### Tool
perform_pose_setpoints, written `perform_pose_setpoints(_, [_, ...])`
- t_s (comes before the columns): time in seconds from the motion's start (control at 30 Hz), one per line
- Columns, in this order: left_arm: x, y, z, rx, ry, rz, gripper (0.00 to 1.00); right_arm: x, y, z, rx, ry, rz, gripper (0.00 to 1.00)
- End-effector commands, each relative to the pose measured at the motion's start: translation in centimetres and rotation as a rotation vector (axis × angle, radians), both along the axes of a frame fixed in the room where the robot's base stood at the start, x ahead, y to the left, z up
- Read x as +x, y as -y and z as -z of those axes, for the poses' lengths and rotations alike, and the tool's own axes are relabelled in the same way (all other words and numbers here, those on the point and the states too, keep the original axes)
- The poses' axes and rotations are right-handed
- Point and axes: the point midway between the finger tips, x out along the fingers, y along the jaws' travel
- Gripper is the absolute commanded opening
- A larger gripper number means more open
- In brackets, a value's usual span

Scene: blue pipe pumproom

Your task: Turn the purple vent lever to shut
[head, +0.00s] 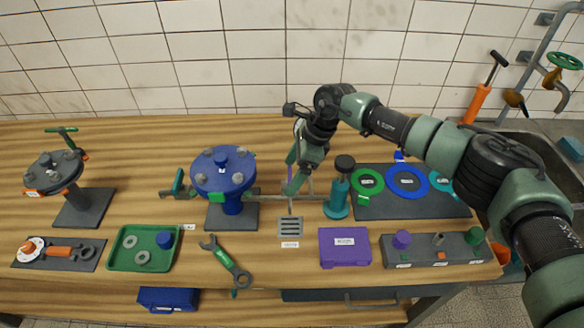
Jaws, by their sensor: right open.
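A thin purple upright piece, which looks like the vent lever (289,173), shows just beside my right gripper, at the thin pipe (270,198) between the blue flanged valve and the teal post. It is mostly hidden by the gripper, so its exact angle is hard to tell. My right gripper (297,180) is open and points down over the pipe, with its green fingers close to the purple piece. I cannot tell whether they touch it. My left gripper is not in view.
The blue flanged valve (223,170) stands left of my gripper, and the teal post (337,205) stands right. A dark mat (425,206) with rings lies right.

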Motion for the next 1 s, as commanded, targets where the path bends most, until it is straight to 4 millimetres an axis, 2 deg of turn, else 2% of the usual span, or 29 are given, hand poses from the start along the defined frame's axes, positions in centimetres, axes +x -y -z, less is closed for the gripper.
perform_pose_setpoints(0.27, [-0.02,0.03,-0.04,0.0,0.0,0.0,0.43,-0.03,-0.13,0.24,0.001,0.0,-0.001,0.87])
perform_pose_setpoints(0.4, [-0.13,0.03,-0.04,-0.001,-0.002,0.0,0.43,-0.03,-0.12,0.21,0.001,0.0,-0.001,0.48])
perform_pose_setpoints(0.5, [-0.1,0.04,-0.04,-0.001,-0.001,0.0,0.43,-0.04,-0.1,0.23,0.0,0.0,-0.001,0.25])
perform_pose_setpoints(0.77, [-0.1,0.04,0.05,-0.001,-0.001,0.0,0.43,-0.05,-0.07,0.3,0.0,0.001,0.011,0.25])
perform_pose_setpoints(1.0, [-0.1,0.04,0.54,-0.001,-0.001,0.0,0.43,-0.12,-0.02,0.42,-0.003,0.002,0.103,0.25])
